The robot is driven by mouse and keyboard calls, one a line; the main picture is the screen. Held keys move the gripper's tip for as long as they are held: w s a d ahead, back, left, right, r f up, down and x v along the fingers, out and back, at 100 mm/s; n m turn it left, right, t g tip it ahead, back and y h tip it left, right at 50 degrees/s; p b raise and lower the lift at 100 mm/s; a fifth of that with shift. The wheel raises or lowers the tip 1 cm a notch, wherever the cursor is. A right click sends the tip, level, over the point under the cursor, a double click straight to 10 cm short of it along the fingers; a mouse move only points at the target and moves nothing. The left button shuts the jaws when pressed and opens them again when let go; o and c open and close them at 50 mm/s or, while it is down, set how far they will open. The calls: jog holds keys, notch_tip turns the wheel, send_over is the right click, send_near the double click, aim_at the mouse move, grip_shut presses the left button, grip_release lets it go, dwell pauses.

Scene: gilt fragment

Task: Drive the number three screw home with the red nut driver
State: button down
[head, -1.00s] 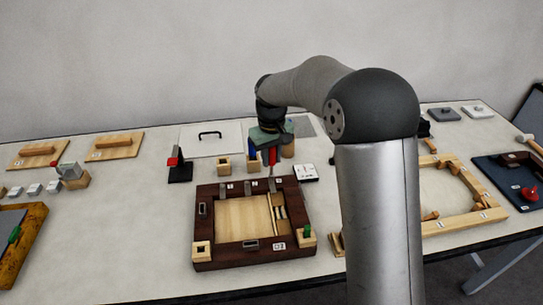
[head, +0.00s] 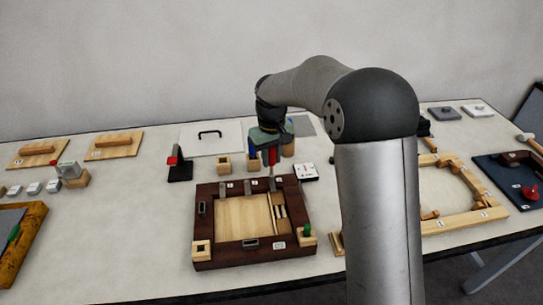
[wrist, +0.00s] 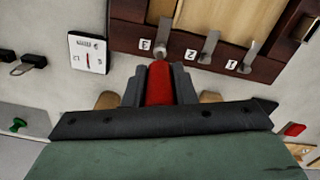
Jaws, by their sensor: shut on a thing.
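My gripper (head: 268,150) is shut on the red nut driver (wrist: 159,84), which points down at the far rail of the dark wooden frame (head: 205,225). In the wrist view the driver sits between the two dark fingers. Its far end meets or overlaps the metal piece at the label 3 (wrist: 162,51); the screw itself is too small or hidden to make out, and I cannot tell whether they touch. Metal pieces at label 2 (wrist: 210,45) and label 1 (wrist: 250,52) stand beside it along the same rail.
A white card with a dial (wrist: 88,52) lies beside the frame. A black stand with a red top (head: 178,168) and a small wooden block (head: 224,164) stand behind. Bare table shows left of the dark frame.

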jog(key=shift+r+p, duration=1.8)
jog(key=shift+r, duration=0.7)
